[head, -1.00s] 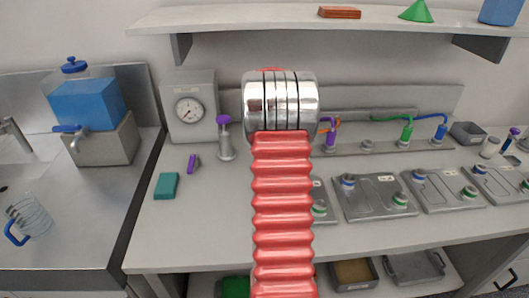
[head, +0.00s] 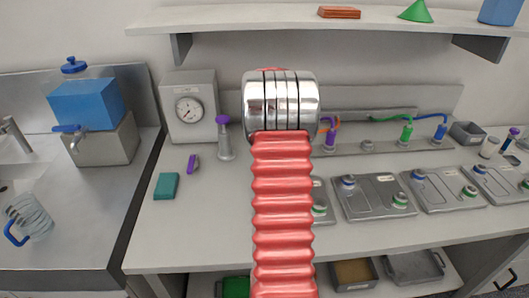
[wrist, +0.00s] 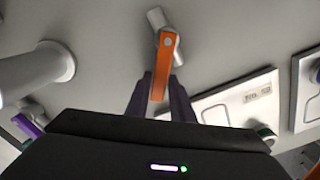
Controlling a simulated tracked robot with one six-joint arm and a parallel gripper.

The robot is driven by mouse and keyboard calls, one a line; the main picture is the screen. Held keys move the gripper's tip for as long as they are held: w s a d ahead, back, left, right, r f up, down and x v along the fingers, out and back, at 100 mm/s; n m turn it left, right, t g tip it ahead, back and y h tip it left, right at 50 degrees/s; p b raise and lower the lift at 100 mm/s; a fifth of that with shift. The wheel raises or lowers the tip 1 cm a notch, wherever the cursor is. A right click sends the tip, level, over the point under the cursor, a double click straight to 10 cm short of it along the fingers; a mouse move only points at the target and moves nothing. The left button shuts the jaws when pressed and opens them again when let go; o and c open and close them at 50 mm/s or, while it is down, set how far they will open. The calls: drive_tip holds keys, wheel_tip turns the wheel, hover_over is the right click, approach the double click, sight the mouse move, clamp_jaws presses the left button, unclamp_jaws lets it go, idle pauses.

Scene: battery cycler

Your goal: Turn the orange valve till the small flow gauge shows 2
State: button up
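In the wrist view the orange valve (wrist: 167,50) is a flat lever pivoting on a pale grey cylindrical body (wrist: 157,20). My gripper's two dark purple fingers (wrist: 160,85) stand on either side of the lever's near end. In the head view my red arm and chrome wrist hide the fingers and most of the valve area; a bit of orange shows just right of the wrist. A round white gauge (head: 188,110) with a dark needle is on a grey box (head: 204,88); its numbers are too small to read.
A purple-topped grey post (head: 225,140) stands right of the gauge box. Purple, green (head: 407,130) and blue (head: 441,130) fittings stand along the back right. Flat grey trays (head: 373,198) lie in front of them.

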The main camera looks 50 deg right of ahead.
drive_tip(key=shift+r, duration=4)
